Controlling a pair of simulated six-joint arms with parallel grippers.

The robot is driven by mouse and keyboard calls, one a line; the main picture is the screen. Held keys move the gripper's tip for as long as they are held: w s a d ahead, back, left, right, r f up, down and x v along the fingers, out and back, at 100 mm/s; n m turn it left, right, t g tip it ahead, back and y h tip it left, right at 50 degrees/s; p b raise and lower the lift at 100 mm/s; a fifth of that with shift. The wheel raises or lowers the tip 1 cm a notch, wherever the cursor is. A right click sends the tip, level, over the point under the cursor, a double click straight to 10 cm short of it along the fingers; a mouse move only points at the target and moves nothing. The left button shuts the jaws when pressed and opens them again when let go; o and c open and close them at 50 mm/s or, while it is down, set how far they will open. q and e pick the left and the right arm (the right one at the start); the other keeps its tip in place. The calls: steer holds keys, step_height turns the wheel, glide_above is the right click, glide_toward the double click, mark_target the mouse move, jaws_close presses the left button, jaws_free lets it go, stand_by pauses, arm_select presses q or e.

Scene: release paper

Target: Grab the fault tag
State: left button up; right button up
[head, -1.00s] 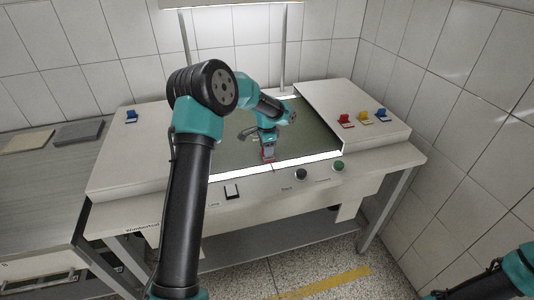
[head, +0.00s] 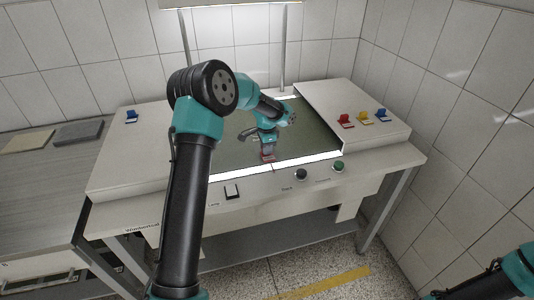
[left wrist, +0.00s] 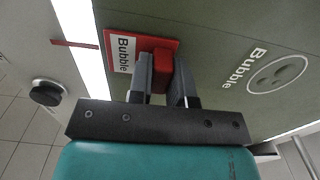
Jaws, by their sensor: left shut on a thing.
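The fault tag (left wrist: 124,50) is a red plate with a white "Bubble" label and a raised red block. In the left wrist view my left gripper (left wrist: 161,64) is shut on that red block, with one finger on each side. In the head view the tag (head: 268,159) shows as a small red patch under my left gripper (head: 268,151), near the front edge of the green-grey panel. I cannot tell whether the tag touches the panel. My right gripper is out of view.
An oval mark printed "Bubble" (left wrist: 278,73) is on the panel beside the tag. A bright strip (left wrist: 82,45) edges the panel. A black button (head: 301,174) and a green button (head: 338,166) are on the front.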

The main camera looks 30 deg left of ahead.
arm_select(q)
steer(key=shift+r, duration=0.15)
jaws_close()
steer(key=shift+r, duration=1.45)
steer(key=shift+s+d+r, duration=0.1)
steer(key=shift+s+r, duration=0.05)
steer(key=shift+r, duration=0.1)
steer(key=s+d, duration=0.2)
steer(key=s, duration=0.2)
steer(key=s+d+r, duration=0.1)
steer(key=s+d, duration=0.2)
steer(key=s, duration=0.2)
steer(key=s+d, duration=0.3)
steer(key=s, duration=0.1)
steer(key=shift+s+d+r, duration=0.1)
steer(key=shift+s+r, duration=0.05)
steer(key=shift+s, duration=0.05)
